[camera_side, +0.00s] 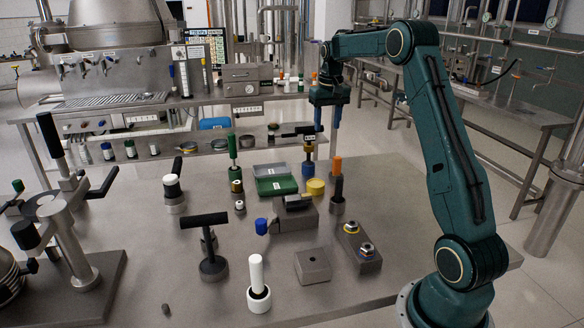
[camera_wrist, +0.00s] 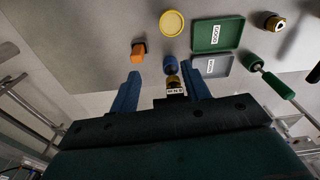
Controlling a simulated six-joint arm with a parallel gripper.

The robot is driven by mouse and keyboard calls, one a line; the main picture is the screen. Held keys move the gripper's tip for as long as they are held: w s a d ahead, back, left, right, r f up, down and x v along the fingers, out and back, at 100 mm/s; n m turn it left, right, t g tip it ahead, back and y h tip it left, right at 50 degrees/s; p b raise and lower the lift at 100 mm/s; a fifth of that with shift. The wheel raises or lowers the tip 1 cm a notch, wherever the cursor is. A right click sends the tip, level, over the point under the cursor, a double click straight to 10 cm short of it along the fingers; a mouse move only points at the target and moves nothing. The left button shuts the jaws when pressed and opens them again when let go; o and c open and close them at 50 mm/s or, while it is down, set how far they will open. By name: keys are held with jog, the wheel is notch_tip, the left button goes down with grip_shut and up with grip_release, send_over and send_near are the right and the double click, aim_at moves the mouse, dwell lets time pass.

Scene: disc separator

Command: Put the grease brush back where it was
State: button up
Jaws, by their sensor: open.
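I cannot tell for certain which item is the grease brush. The wrist view shows the orange handle (camera_wrist: 138,50) left of the fingers and the green handle (camera_wrist: 279,86) on the right. My gripper (camera_side: 327,127) is open, its blue fingers pointing down above the table. In the wrist view my gripper (camera_wrist: 162,90) has a brass-coloured labelled piece (camera_wrist: 173,83) showing between its fingers, with a blue round base (camera_wrist: 170,64). No grip on it shows.
A green tray (camera_side: 277,186), a grey tray (camera_side: 270,169) and a yellow disc (camera_side: 316,187) lie near my gripper. A black T-handle tool (camera_side: 206,240), a white-handled tool (camera_side: 257,272) and steel blocks (camera_side: 313,265) stand nearer the front. A shelf bench (camera_side: 200,100) stands behind.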

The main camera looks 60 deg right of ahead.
jog(key=s+a+r+n+t, duration=0.1)
jog(key=s+a+r, duration=0.15)
jog(key=a, duration=0.45)
jog(key=s+a+r+n, duration=0.2)
jog(key=a+r, duration=0.2)
jog(key=a, duration=0.4)
jog(key=s+a+r+n+t, duration=0.1)
jog(key=s+a+r, duration=0.2)
jog(key=a, duration=0.4)
jog(key=s+a+f+n+t, duration=0.1)
jog(key=s+a+f+n, duration=0.1)
jog(key=s+a, duration=0.4)
jog(key=s+a+f+n+t, duration=0.1)
jog(key=s+a+f+t, duration=0.1)
jog(key=s+a, duration=0.5)
jog(key=s+f, duration=0.1)
jog(key=s, duration=0.2)
jog(key=shift+s+a+n+y, duration=0.15)
jog(key=shift+s+n+y, duration=0.15)
jog(key=shift+s+n, duration=0.1)
jog(key=shift+w+r, duration=0.1)
